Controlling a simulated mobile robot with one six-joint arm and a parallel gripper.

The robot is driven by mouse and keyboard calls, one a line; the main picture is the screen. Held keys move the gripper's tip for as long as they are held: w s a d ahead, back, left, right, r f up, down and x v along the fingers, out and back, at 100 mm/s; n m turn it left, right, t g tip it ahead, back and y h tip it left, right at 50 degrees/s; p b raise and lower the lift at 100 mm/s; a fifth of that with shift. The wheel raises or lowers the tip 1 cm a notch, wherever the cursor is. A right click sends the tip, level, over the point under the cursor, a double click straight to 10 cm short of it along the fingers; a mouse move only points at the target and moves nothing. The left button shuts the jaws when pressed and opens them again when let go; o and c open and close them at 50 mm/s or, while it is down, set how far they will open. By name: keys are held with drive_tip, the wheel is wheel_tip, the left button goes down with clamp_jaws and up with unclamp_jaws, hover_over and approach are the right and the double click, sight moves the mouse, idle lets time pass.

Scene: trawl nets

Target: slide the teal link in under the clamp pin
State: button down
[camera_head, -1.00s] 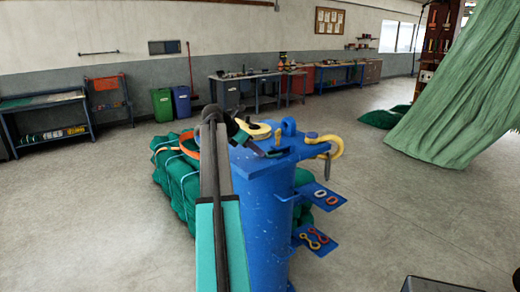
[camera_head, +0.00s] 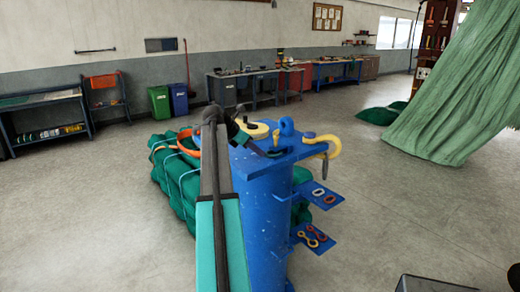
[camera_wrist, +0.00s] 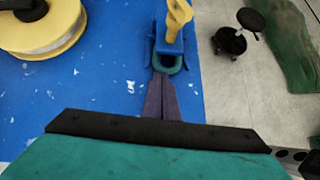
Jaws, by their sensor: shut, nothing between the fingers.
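The teal link (camera_wrist: 171,66) lies on the blue top of the post, its far part inside a small blue bracket (camera_wrist: 168,44) below an upright yellow piece (camera_wrist: 177,18). I cannot tell whether its far end is under the clamp pin; the yellow piece and bracket hide that part. My gripper (camera_wrist: 160,78) is shut and empty, with its fingertips at the near rim of the link, touching or nearly so. In the head view the link (camera_head: 275,153) is small and dark at the front of the post top, beside my gripper (camera_head: 264,151).
The blue post (camera_head: 268,215) carries a yellow hook (camera_head: 334,147) and side plates with spare links (camera_head: 318,193). A yellow-rimmed reel (camera_wrist: 45,30) sits left on its top. A green net bundle (camera_head: 172,185) lies behind.

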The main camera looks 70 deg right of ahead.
drive_tip(key=shift+w+a+r+p, duration=0.15)
drive_tip(key=shift+w+a+p, duration=0.6)
drive_tip(key=shift+a, duration=0.4)
drive_tip(key=shift+w+a, duration=0.15)
drive_tip(key=shift+w, duration=0.15)
drive_tip(key=b+v, duration=0.3)
drive_tip(key=v, duration=0.6)
drive_tip(key=shift+r, duration=0.25)
drive_tip(key=shift+w+a, duration=0.1)
drive_tip(key=shift+w, duration=0.05)
